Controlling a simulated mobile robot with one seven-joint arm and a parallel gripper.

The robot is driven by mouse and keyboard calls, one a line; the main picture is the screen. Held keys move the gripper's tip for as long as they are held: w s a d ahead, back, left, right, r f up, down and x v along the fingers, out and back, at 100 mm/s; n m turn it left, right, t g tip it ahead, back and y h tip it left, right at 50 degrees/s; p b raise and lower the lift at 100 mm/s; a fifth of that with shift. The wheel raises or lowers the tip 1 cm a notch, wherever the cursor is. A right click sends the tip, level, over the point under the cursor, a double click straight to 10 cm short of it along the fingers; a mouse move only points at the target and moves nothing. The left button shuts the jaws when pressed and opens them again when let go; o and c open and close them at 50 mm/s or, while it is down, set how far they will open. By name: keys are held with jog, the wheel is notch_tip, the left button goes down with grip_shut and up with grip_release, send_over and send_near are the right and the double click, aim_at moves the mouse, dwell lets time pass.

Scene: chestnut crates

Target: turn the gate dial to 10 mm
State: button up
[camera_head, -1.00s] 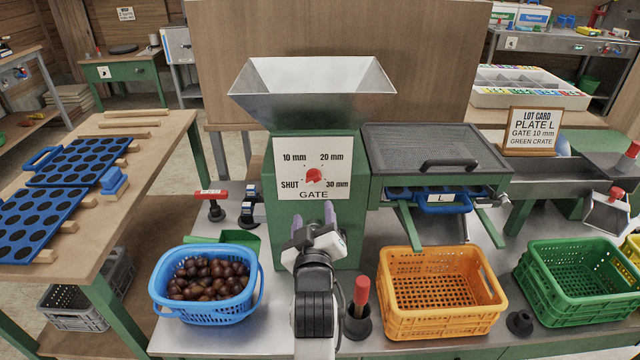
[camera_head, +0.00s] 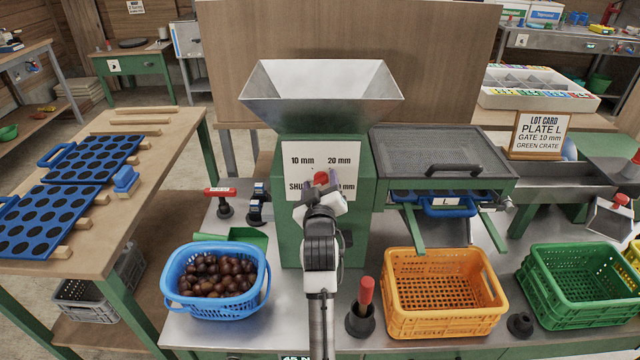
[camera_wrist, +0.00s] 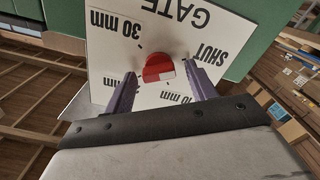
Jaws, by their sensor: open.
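The red gate dial (camera_head: 321,178) sits on the white gate plate (camera_head: 322,152) of the green machine below the hopper. The plate is marked SHUT, 10 mm, 20 mm and 30 mm. My gripper (camera_head: 320,194) is in front of the dial and hides part of the lower plate. In the wrist view the plate is upside down and the red dial (camera_wrist: 158,68) shows between the two spread fingers of my gripper (camera_wrist: 160,72). The gripper is open, and I see no clear contact. The dial carries a small pale mark, but I cannot tell its exact setting.
A blue basket of chestnuts (camera_head: 168,285), an orange crate (camera_head: 445,322) and a green crate (camera_head: 580,318) stand on the bench. A red-handled tool (camera_head: 366,292) stands in a black holder. The lot card (camera_head: 538,135) reads PLATE L, GATE 10 mm, GREEN CRATE.

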jog(key=c, duration=1)
jog(key=shift+m, duration=0.4)
jog(key=m, duration=0.2)
jog(key=shift+m, duration=0.3)
jog(key=m, duration=0.4)
jog(key=shift+d+m, duration=0.15)
jog(key=shift+m, duration=0.25)
jog(key=m, duration=0.3)
jog(key=shift+d+m, duration=0.15)
jog(key=shift+m, duration=2.05)
